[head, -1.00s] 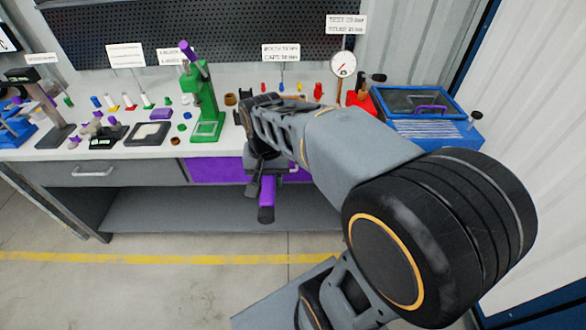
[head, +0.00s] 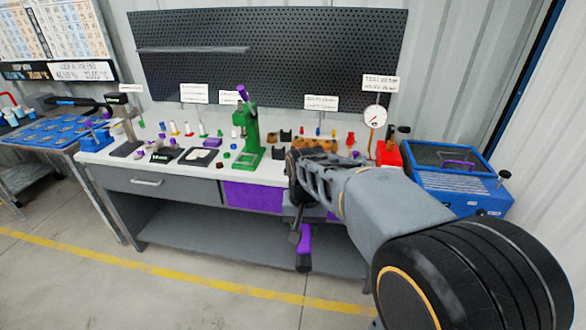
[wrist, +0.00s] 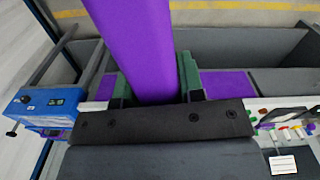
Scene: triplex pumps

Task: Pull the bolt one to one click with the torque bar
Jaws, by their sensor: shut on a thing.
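The torque bar (head: 304,245) has a purple grip with a dark end. It hangs below my gripper (head: 297,212), in front of the bench. In the wrist view the purple bar (wrist: 135,40) fills the space between the green-padded fingers of my gripper (wrist: 152,88), which are shut on it. I cannot pick out bolt one. My arm hides part of the bench right of the green press, and the bar's far end is out of the wrist view.
The workbench (head: 140,182) carries a green press (head: 247,140), a gauge (head: 374,117) on a red base and a blue test box (head: 455,180). Small coloured parts lie along its back. A table with a blue tray (head: 50,133) stands at the left. Floor in front is clear.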

